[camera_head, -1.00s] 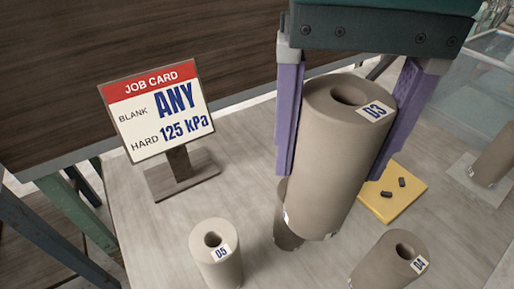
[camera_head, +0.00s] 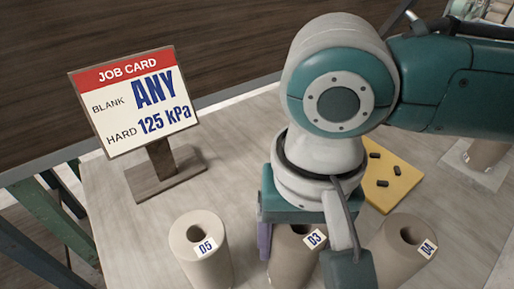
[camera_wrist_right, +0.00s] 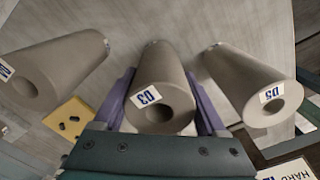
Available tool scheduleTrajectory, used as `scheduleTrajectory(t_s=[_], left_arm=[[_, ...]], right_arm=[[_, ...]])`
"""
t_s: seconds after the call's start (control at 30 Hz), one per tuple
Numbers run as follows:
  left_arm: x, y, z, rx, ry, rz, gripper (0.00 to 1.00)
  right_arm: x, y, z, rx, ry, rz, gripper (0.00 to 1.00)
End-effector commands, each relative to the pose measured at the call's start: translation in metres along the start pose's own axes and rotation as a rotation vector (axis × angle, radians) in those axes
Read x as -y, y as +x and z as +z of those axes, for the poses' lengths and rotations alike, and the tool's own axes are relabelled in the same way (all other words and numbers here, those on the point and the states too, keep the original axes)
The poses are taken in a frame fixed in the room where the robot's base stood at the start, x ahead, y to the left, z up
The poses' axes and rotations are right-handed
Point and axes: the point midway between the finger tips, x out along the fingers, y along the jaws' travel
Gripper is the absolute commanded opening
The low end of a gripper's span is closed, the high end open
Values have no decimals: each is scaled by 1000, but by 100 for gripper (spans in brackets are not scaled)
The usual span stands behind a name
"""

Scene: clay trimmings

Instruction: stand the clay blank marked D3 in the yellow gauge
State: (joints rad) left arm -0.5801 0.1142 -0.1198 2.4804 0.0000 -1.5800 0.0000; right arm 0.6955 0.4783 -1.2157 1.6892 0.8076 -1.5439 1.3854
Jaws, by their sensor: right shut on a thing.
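The clay blank D3 (camera_head: 290,262) is a grey-brown cylinder with a hole in its top and a D3 label. It shows between the purple fingers of my right gripper (camera_wrist_right: 160,78), which is shut on it. In the head view my wrist covers part of D3, and whether its bottom touches the table is hidden. The yellow gauge (camera_head: 400,186) is a flat plate with small dark pegs, behind and right of D3 and partly behind my arm. It also shows in the wrist view (camera_wrist_right: 58,117), left of the gripper. My left gripper is not in view.
Blank D5 (camera_head: 200,262) stands left of D3 and blank D4 (camera_head: 392,250) stands close on its right. A job card (camera_head: 140,105) on a wooden stand is at the back left. Another blank (camera_head: 486,152) stands on a pale plate at the right.

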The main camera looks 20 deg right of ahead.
Motion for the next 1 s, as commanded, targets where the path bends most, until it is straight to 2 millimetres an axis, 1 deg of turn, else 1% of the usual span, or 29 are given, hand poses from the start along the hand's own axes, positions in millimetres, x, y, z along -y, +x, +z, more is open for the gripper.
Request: scheduleTrajectory(t_s=[0.03,0.1,0.43,0.47,0.6,0.7,0.9,1.0], left_arm=[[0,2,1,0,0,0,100],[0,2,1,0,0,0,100],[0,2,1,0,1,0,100],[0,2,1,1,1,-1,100],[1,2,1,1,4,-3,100],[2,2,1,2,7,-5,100],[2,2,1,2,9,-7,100],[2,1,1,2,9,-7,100]], right_arm=[[0,5,0,-1,-1,-1,0],[0,7,0,-1,-1,-2,0],[0,9,0,-1,-1,-2,0],[0,10,0,0,-1,0,75],[0,10,0,0,-1,-1,91],[0,10,0,0,-1,-1,100],[0,9,0,-1,-1,-1,100],[0,4,-1,-2,0,-2,100]])
